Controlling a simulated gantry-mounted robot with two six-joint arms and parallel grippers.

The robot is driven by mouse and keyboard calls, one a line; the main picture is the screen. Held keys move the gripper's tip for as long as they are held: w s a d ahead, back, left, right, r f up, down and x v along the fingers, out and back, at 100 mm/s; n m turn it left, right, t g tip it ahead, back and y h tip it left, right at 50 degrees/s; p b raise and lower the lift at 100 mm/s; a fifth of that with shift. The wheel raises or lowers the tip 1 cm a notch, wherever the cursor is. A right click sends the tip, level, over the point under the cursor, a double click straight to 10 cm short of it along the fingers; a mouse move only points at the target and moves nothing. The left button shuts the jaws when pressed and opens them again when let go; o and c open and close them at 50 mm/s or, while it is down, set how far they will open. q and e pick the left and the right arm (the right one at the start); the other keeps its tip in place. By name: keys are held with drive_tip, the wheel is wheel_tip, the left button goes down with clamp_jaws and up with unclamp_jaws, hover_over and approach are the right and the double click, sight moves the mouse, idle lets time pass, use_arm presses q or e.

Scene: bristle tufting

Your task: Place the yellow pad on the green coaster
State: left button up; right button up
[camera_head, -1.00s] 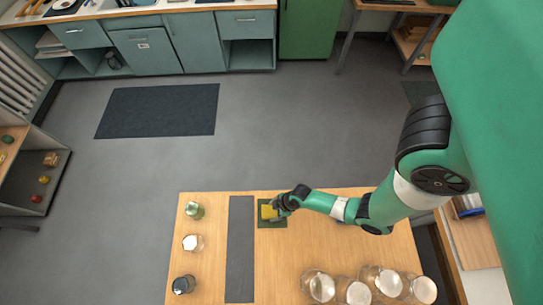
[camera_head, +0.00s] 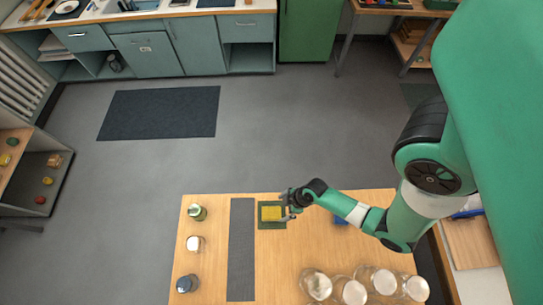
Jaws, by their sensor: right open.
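The yellow pad (camera_head: 272,213) lies on the dark green square coaster (camera_head: 272,225) near the far edge of the wooden table. Green shows around the pad. My right gripper (camera_head: 286,208) is open at the pad's right side, its fingers close to the pad's right edge. I cannot tell whether a finger touches the pad. My left gripper is not in view.
A dark grey strip (camera_head: 241,250) lies left of the coaster. Several jars line the table's left edge, such as a green one (camera_head: 197,212). Several glass jars with pale lids (camera_head: 354,291) stand at the front right. A blue item (camera_head: 341,219) is partly behind my right arm.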

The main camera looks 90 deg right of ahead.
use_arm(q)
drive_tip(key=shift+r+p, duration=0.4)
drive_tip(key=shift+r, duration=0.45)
use_arm(e)
drive_tip(key=v, duration=0.2)
drive_tip(key=shift+s+r, duration=0.15)
drive_tip(key=shift+r, duration=0.05)
